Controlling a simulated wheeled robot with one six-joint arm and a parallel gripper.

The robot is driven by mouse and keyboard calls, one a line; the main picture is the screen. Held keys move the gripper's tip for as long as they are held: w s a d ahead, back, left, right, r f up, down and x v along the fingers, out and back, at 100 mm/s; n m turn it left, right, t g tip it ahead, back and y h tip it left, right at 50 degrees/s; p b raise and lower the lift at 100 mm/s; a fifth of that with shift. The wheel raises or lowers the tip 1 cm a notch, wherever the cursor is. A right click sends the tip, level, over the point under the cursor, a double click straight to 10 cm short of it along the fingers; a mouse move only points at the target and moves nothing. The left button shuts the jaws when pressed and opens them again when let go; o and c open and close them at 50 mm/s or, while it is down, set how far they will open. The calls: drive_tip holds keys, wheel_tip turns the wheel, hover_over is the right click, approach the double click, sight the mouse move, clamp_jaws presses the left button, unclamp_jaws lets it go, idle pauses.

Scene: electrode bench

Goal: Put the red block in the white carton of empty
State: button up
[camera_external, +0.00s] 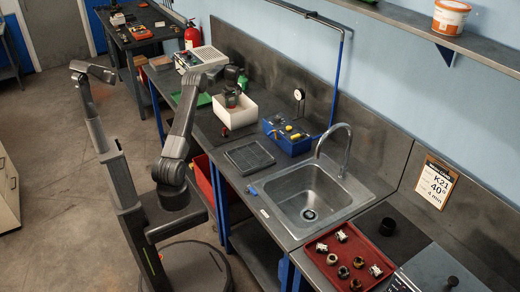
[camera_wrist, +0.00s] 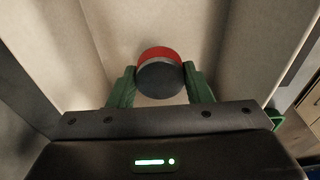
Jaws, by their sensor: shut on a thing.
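The white carton (camera_external: 236,117) stands on the bench left of the blue bin, open at the top. In the wrist view its pale inner walls (camera_wrist: 105,35) rise on both sides. My gripper (camera_external: 232,98) points down into the carton's mouth. In the wrist view its green fingers (camera_wrist: 160,85) are shut on a round piece, red along the far edge with a dark grey face, which I take as the red block (camera_wrist: 158,52). The block is inside the carton's walls; I cannot tell whether it touches the floor.
A blue bin (camera_external: 288,138) with small parts stands right of the carton. A dark flat tray (camera_external: 250,157) lies in front. A beige instrument (camera_external: 201,60) and a green mat (camera_external: 190,99) are to the left. The sink (camera_external: 310,197) and a red parts tray (camera_external: 347,260) are nearer.

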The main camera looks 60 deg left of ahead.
sight(232, 108)
drive_tip(key=shift+f+p, duration=0.3)
drive_tip(key=shift+f, duration=1.7)
drive_tip(key=o, duration=1.3)
drive_tip(key=shift+f, duration=0.1)
drive_tip(key=r, duration=0.4)
drive_tip(key=d+r+b, duration=0.1)
drive_tip(key=r, duration=0.7)
drive_tip(key=shift+d+r, duration=0.1)
drive_tip(key=shift+d, duration=0.15)
